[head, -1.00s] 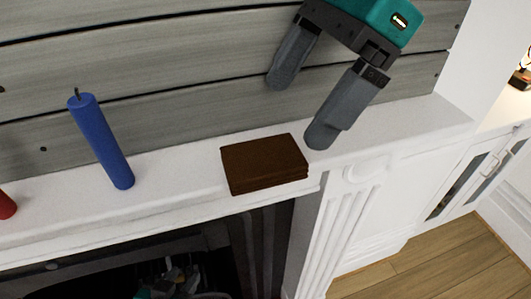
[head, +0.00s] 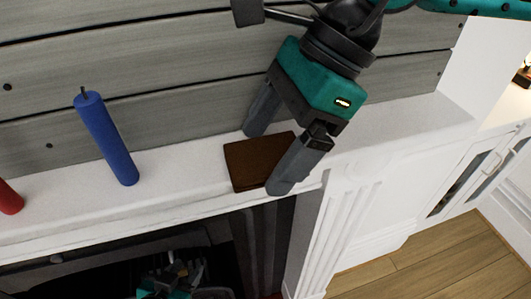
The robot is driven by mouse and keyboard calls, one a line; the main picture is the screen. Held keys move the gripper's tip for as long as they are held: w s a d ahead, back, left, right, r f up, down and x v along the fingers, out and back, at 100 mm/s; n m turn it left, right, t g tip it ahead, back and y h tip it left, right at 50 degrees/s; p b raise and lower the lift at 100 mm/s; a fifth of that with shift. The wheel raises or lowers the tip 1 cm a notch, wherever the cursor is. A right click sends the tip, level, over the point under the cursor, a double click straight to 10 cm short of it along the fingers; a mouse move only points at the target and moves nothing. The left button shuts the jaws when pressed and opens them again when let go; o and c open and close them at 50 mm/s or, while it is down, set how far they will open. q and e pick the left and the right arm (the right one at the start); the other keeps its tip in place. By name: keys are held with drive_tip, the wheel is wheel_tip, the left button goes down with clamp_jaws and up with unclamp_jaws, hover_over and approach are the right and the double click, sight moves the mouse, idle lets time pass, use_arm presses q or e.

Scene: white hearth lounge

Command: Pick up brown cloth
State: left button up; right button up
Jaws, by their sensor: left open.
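The brown cloth (head: 246,168) lies folded as a flat, dark rectangular stack on the white mantel shelf in the head view. My left gripper (head: 265,161) is open and points down over the cloth. One finger comes down at its back edge, and the other is in front of its right side, hiding part of it. The cloth lies between the fingertips in the picture. I cannot tell whether either finger touches it.
A blue candle (head: 107,138) stands on the mantel (head: 185,190) left of the cloth, with a red candle (head: 9,198) farther left. The grey plank wall (head: 180,80) rises close behind. The dark fireplace opening lies below the shelf. The mantel to the right is clear.

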drive_tip(key=c, duration=1)
drive_tip(key=shift+o, duration=0.2)
